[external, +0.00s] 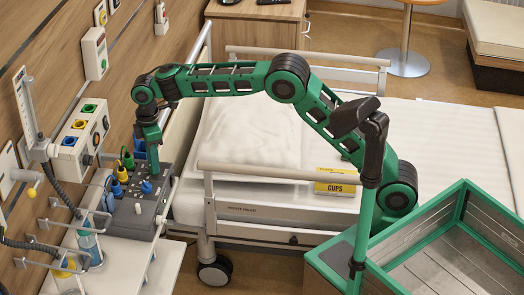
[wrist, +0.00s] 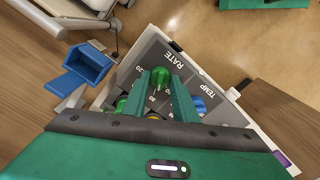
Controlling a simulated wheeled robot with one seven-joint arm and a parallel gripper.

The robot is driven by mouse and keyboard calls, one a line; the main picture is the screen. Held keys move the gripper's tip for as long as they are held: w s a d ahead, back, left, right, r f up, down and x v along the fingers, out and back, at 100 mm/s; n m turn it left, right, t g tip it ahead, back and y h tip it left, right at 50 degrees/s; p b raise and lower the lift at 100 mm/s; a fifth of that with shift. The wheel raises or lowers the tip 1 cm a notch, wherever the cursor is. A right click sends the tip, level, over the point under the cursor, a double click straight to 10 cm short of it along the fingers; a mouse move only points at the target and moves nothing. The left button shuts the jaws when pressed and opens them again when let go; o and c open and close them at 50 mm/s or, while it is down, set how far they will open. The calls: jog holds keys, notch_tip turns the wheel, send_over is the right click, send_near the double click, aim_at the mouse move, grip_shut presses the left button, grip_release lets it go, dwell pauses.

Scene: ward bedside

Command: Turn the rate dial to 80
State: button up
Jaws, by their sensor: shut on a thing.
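The grey control panel (external: 160,205) stands beside the bed, and it also fills the middle of the wrist view (wrist: 153,52). The printed word RATE shows there next to a round green knob (wrist: 160,75), which I take for the rate dial. My gripper (wrist: 160,88) points down at the panel with its two green fingers on either side of this knob, shut on it. Numbers, among them 20, are printed around the dial; its pointer and setting cannot be read. In the external view my gripper (external: 153,168) is at the panel's far part and hides the dial.
A blue dial (external: 146,187) and a white knob (external: 138,208) sit nearer on the panel. Green, yellow and blue plugs with cables line its left side. A blue open holder (wrist: 90,64) is beside the panel. The bed (external: 255,135) is to the right.

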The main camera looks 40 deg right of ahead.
jog(key=shift+w+r+m, duration=0.1)
jog(key=shift+w+m, duration=0.1)
jog(key=shift+m, duration=0.6)
jog(key=o, duration=1)
jog(key=shift+s, duration=0.1)
jog(key=shift+o, duration=0.2)
notch_tip(320, 180, up, 11)
jog(key=shift+f, duration=0.2)
